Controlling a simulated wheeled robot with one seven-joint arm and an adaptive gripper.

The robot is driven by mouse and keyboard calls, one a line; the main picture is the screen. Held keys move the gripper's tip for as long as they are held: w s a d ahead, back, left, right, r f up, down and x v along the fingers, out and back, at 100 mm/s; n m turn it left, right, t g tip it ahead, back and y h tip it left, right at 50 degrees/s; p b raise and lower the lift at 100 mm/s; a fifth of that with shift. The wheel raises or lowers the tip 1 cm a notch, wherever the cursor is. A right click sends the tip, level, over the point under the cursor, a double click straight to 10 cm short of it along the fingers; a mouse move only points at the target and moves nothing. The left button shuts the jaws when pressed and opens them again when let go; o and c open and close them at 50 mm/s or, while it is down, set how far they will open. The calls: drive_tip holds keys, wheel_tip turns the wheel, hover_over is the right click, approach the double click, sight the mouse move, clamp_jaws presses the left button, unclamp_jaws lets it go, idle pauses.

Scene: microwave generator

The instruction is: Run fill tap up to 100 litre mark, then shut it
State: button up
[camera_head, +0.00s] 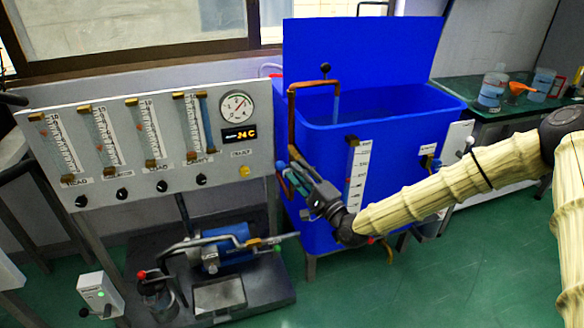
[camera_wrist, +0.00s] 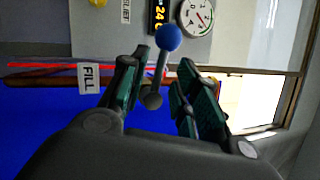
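The blue tank (camera_head: 405,135) stands in the middle with its lid raised. A copper fill pipe (camera_head: 291,115) rises at its left and bends over the rim. A pale blue strip like a water stream (camera_head: 337,105) hangs below the spout. The sight gauge (camera_head: 356,180) is on the tank front; its level is too small to read. My gripper (camera_head: 285,168) is at the tank's left front, beside the pipe. In the wrist view, my gripper (camera_wrist: 162,78) is open. A lever with a blue ball (camera_wrist: 167,38) shows between its fingers, near the FILL label (camera_wrist: 88,78); contact is unclear.
A grey panel (camera_head: 225,155) with several flow tubes, a dial and a 24 C display stands left of the tank. A pump (camera_head: 222,248) sits below it. A green bench (camera_head: 525,108) with bottles is at the right. Green floor is clear in front.

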drive_tip(key=shift+x, duration=1.65)
drive_tip(key=shift+c, duration=0.3)
drive_tip(key=shift+f, duration=0.1)
clamp_jaws()
